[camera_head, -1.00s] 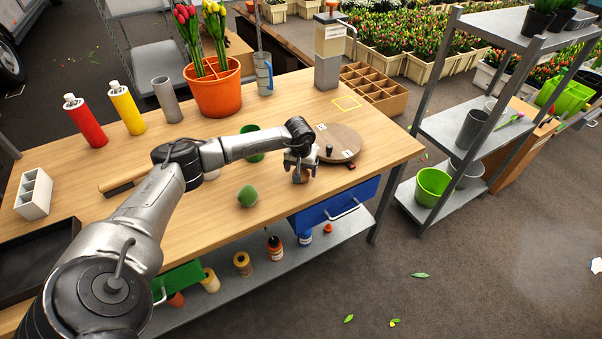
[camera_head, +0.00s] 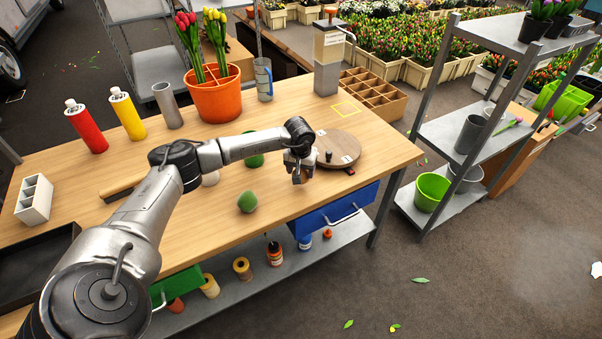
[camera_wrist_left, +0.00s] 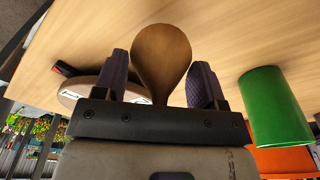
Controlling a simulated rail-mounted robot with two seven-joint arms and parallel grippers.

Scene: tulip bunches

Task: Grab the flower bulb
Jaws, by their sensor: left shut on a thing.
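The flower bulb (camera_wrist_left: 162,60) is brown and teardrop-shaped. In the left wrist view it sits between the two dark padded fingers of my left gripper (camera_wrist_left: 160,82), which is shut on it. In the head view my left gripper (camera_head: 299,174) points down over the right part of the wooden table, just left of the round wooden disc. There the bulb is mostly hidden by the fingers. My right gripper is not in view.
A round wooden disc (camera_head: 338,148) lies right of the gripper. A green ball (camera_head: 247,202) and a green cup (camera_head: 254,161) stand to its left. An orange pot (camera_head: 218,102) with tulips stands behind. A yellow square outline (camera_head: 346,109) marks the table's back right.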

